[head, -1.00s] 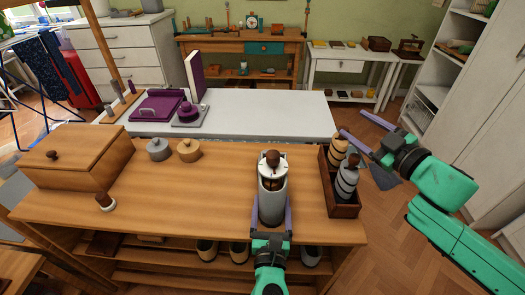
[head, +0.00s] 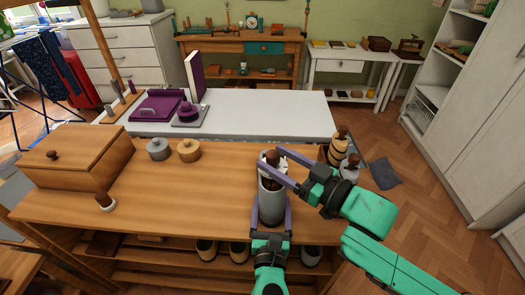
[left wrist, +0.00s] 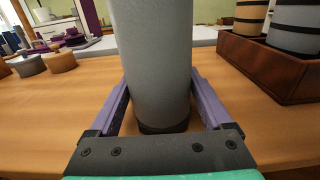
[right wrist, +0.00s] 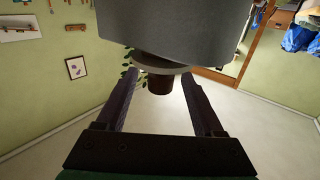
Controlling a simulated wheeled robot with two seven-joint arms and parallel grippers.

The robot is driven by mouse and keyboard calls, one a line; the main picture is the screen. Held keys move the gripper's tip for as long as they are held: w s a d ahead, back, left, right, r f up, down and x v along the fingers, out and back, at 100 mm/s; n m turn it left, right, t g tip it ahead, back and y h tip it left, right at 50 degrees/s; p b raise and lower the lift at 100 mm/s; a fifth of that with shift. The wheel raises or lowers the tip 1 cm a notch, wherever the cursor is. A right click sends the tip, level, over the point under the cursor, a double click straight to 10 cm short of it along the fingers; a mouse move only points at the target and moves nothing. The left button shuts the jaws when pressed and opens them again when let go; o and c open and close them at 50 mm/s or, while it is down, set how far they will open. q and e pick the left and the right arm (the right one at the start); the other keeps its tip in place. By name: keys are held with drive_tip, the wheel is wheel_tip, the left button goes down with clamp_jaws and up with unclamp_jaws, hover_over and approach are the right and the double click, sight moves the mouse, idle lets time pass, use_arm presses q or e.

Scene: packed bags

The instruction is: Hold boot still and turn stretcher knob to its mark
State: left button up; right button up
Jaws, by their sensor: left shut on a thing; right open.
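The grey boot (head: 271,207) stands upright near the table's front edge, and its shaft fills the middle of the left wrist view (left wrist: 152,60). My left gripper (head: 271,222) is shut on it, one finger on each side low down. The brown stretcher knob (head: 272,156) sits on top above a pale disc; it shows in the right wrist view (right wrist: 158,84), where the picture appears upside down. My right gripper (head: 277,164) is open with its fingers on either side of the knob, gaps visible. The mark cannot be made out.
A brown tray (head: 323,154) with banded cylinders stands just right of the boot, partly behind my right arm. A wooden box (head: 78,160), a grey pot (head: 158,149) and a wooden pot (head: 189,150) stand left. The tabletop between is clear.

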drive_tip(key=x, duration=0.4)
drive_tip(key=shift+w+a, duration=0.1)
drive_tip(key=shift+a, duration=0.15)
clamp_jaws()
drive_tip(key=shift+a+m+t+h, duration=0.1)
drive_tip(key=shift+m+t+h, duration=0.3)
drive_tip(key=shift+m+t, duration=0.1)
drive_tip(key=shift+w+d+m+t+h, duration=0.2)
drive_tip(key=shift+m+t+h, duration=0.3)
drive_tip(key=shift+t+h, duration=0.2)
drive_tip(key=shift+w+d+m+t+h, duration=0.1)
drive_tip(key=shift+d+m+t+h, duration=0.15)
drive_tip(key=shift+m+t+h, duration=0.35)
